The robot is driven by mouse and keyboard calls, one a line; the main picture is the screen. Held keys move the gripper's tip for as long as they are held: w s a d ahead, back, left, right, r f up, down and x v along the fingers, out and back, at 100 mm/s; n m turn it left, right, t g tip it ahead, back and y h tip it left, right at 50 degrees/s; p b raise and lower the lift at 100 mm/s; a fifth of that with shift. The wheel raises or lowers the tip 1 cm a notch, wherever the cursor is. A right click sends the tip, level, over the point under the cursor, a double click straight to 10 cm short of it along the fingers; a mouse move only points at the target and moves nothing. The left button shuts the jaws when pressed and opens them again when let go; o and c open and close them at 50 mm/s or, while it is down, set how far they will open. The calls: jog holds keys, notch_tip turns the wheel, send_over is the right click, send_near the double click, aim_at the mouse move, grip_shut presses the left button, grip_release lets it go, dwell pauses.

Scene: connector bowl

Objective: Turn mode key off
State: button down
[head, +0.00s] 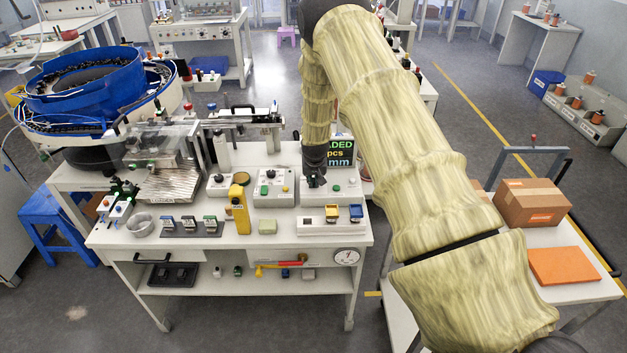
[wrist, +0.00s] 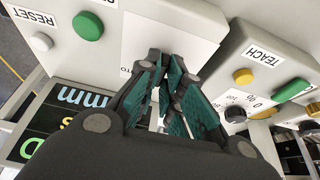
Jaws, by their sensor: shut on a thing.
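My gripper (wrist: 168,72) points at the white sloped face of a control box (wrist: 125,42) in the wrist view. Its dark fingers with green pads are closed together at that face. They are shut on the mode key, which the pads hide almost fully, so its angle cannot be told. Part of a label ending in "TO" shows beside the fingertips. In the head view my gripper (head: 314,180) is over the same box (head: 340,197) at the right of the bench, and it covers the key there.
On that box are a green button (wrist: 88,26) and a white RESET button (wrist: 41,42). A TEACH box (wrist: 285,50) with a black knob (wrist: 235,114) stands close beside it. A display screen (head: 341,151) is just behind. A yellow upright device (head: 240,210) stands on the bench.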

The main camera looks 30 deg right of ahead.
jog(key=shift+f, duration=0.1)
jog(key=n+b, duration=0.1)
jog(key=n, duration=0.1)
jog(key=n+y+b, duration=0.1)
jog(key=b, duration=0.1)
jog(key=shift+d+n+t, duration=0.2)
jog(key=shift+n+t, duration=0.2)
jog(key=n+y+b, duration=0.2)
jog(key=n+b, duration=0.1)
jog(key=n, duration=0.1)
jog(key=shift+d+n, duration=0.1)
jog(key=shift+n, duration=0.2)
jog(key=c, duration=1.6)
grip_release()
jog(key=shift+o, duration=0.2)
jog(key=shift+r, duration=0.2)
jog(key=v, duration=1.1)
jog(key=shift+d+r, duration=0.3)
jog(key=shift+r, duration=0.05)
